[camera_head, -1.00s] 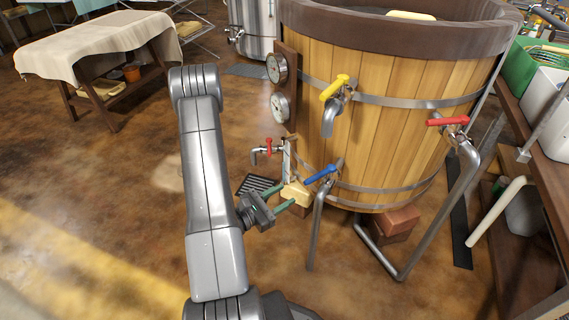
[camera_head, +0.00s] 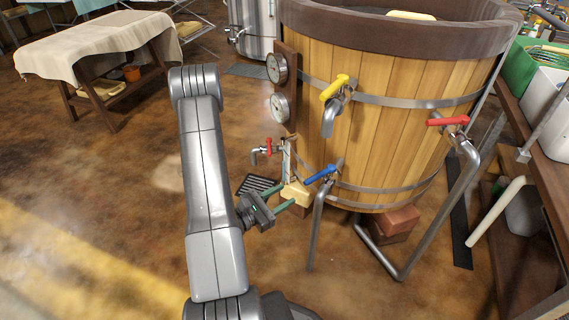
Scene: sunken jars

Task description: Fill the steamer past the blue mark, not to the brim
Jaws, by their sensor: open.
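A large wooden tub (camera_head: 400,110) with a dark rim and metal hoops stands at the centre right; no other vessel here is clearly a steamer. Its front has a yellow-handled tap (camera_head: 336,88), a blue-handled valve (camera_head: 320,174) on a pipe, and a red-handled valve (camera_head: 448,121) at the right. A small red-handled tap (camera_head: 267,146) is at the lower left. I cannot make out a blue level mark or the water level. My gripper (camera_head: 285,196) is open, its green fingers pointing toward the blue handle. A pale yellow block-like piece (camera_head: 295,192) shows by the fingertips; contact is unclear.
Two round gauges (camera_head: 279,108) sit on the tub's left side. Bent pipes (camera_head: 400,270) and a shelf (camera_head: 535,200) crowd the right. A cloth-covered table (camera_head: 100,45) stands far left. The floor at left is clear.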

